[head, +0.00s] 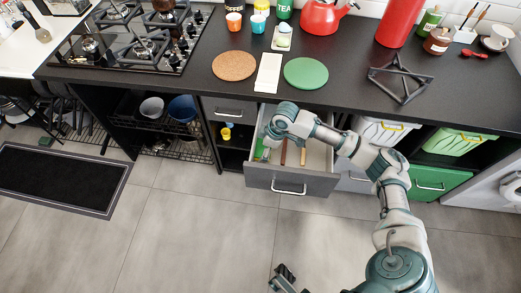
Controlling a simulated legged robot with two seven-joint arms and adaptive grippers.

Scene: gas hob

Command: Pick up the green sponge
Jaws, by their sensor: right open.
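A small bright green item (259,151) lies at the left side of the open drawer (291,181), beside my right gripper; it may be the green sponge, but it is partly hidden and too small to be sure. My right arm reaches in from the right, over the drawer. My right gripper (267,144) is open at the drawer's left part, with its fingers largely hidden by the wrist. I see nothing held in it. My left gripper (284,277) shows only in part at the bottom edge, low over the floor; its opening is unclear.
Brown-handled utensils (284,152) lie in the drawer. Above it, the black counter (340,85) holds a cork mat (234,66), a green round mat (306,73), a white board (268,73) and a black pan support (401,79). The gas hob (130,40) is at left. The floor in front is clear.

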